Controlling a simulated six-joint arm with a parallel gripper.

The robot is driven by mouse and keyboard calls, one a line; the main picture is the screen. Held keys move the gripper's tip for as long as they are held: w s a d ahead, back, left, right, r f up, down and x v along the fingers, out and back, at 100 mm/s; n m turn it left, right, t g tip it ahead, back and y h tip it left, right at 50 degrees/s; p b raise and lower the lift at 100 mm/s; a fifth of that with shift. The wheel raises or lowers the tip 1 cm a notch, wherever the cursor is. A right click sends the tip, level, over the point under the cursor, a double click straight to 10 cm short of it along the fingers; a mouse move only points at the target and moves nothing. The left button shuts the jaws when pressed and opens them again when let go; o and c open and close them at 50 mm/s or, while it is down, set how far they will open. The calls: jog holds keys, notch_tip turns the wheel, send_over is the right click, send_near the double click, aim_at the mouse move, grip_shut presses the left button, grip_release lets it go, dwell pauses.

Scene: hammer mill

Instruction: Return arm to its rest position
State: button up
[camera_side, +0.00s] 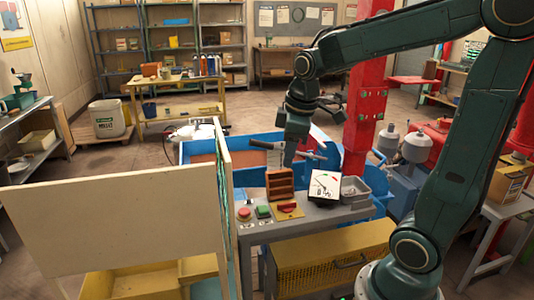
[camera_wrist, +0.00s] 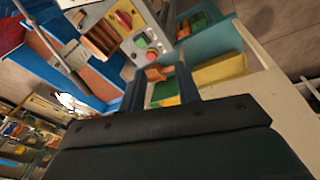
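My gripper (camera_side: 289,158) hangs from my green arm, pointing down above the grey control console (camera_side: 305,215). In the wrist view its two dark fingers (camera_wrist: 160,84) stand apart, with nothing clearly held between them. A lever with a dark grip (camera_side: 260,143) and a metal rod appears to pass by the gripper in the side view. In the wrist view the lever (camera_wrist: 62,58) lies left of the fingers, apart from them. The console carries a red button (camera_side: 244,213), a green button (camera_side: 263,211) and a red switch on a yellow plate (camera_side: 287,208).
A brown slotted rack (camera_side: 279,185), a dial gauge (camera_side: 325,186) and a grey bin (camera_side: 355,190) sit on the console. A cream panel (camera_side: 120,215) stands at left. A red column (camera_side: 368,105) and blue hopper (camera_side: 200,152) are close behind. Open floor lies farther back.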

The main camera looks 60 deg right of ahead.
jog(key=s+a+r+m+t, duration=0.2)
jog(key=s+a+m, duration=0.3)
jog(key=s+a, duration=0.4)
jog(key=shift+s+t+y, duration=0.4)
jog(key=shift+s+t, duration=0.2)
jog(key=shift+s, duration=0.95)
